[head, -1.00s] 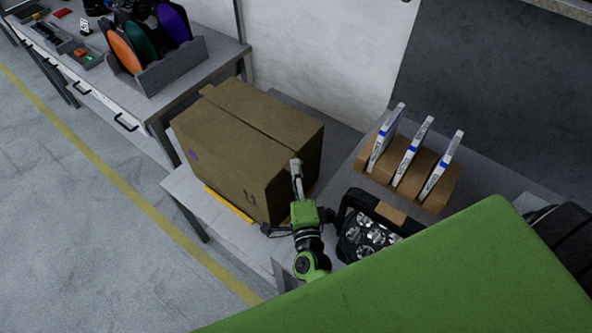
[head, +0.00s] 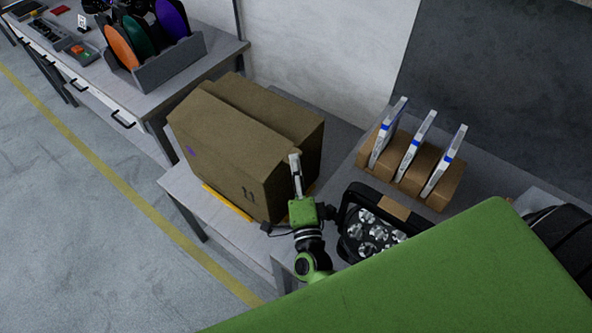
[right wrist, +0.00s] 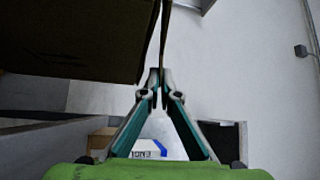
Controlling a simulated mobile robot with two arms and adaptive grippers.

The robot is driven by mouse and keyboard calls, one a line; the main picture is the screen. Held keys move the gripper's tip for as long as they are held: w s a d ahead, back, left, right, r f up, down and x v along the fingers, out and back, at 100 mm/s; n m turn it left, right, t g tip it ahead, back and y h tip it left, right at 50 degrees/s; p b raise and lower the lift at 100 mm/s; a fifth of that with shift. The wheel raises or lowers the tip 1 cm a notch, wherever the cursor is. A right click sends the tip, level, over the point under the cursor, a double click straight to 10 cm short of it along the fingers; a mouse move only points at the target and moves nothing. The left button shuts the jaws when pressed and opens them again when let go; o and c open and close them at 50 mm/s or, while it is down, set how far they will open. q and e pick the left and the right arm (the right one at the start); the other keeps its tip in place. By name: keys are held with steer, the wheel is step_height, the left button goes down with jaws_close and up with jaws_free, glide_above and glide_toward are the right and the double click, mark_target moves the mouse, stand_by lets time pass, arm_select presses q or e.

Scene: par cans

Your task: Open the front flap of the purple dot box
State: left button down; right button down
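The purple dot box (head: 262,178) is a closed-sided brown carton on a grey table, with a small purple dot (head: 190,151) on its left face. Its front flap (head: 225,122) is tilted up, its edge standing above the back part of the top. My right gripper (head: 294,158) is at the flap's right end, by the box's right corner. In the right wrist view the fingertips (right wrist: 160,76) are close together with the thin flap edge (right wrist: 165,42) between them. The box interior is hidden. My left gripper is out of view.
A black lamp with several round lenses (head: 372,232) stands right of my right arm. A brown holder (head: 413,178) with three white upright panels is behind it. A bench at the upper left bears a grey rack (head: 160,72) with coloured discs. The floor at left is clear.

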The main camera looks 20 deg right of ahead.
steer(key=r+n+t+b, duration=0.1)
steer(key=a+r+n+t+b, duration=0.1)
steer(key=n+b, duration=0.1)
steer(key=r+n+t+y+b, duration=0.1)
steer(key=n, duration=0.1)
steer(key=shift+s+a+r+t, duration=0.15)
steer(key=shift+s+t, duration=0.15)
steer(key=shift+s, duration=0.05)
stand_by(0.3)
steer(key=c, duration=2.3)
jaws_free()
steer(key=shift+c, duration=0.2)
steer(key=shift+s, duration=0.1)
steer(key=s+a+f, duration=0.1)
steer(key=s+a, duration=0.1)
steer(key=s, duration=1.2)
steer(key=shift+s+a, duration=0.2)
